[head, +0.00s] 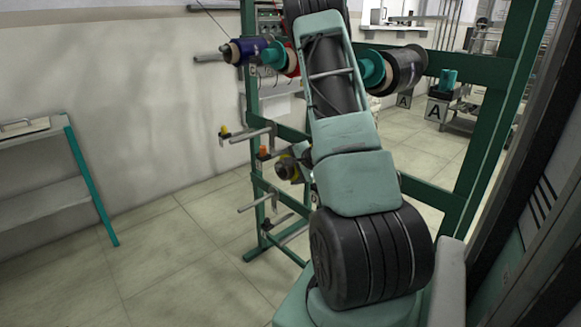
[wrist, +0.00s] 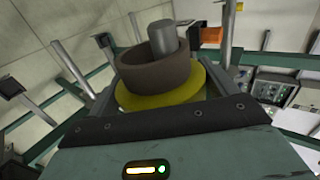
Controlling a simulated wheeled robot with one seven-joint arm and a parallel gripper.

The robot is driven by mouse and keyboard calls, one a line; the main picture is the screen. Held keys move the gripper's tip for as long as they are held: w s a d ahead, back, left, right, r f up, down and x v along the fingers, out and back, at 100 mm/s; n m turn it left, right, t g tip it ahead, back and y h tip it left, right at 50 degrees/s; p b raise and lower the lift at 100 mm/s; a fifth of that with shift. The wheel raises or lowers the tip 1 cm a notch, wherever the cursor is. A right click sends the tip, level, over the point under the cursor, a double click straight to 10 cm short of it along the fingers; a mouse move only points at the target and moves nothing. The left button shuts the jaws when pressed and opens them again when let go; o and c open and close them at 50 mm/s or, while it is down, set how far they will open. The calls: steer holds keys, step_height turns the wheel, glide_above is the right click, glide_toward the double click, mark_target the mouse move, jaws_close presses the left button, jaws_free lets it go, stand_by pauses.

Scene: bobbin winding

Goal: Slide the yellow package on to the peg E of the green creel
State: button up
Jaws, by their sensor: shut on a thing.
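The yellow package (wrist: 205,82) with its brown core (wrist: 150,72) is between my gripper's fingers (wrist: 165,85) in the wrist view. My gripper is shut on it. A grey peg (wrist: 162,38) shows in the mouth of the core, its end sticking out, so the core appears to be around it. How far along the peg the package sits is hidden. I cannot read a letter for this peg.
Bare pegs (head: 247,134) stick out left of the creel above and below the package. An orange block (head: 262,152) sits close by. A blue package (head: 247,49) and a dark grey one (head: 405,68) hang higher. A side table (head: 45,198) stands left; floor between is clear.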

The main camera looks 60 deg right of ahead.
steer(key=o, duration=1)
steer(key=shift+r, duration=0.1)
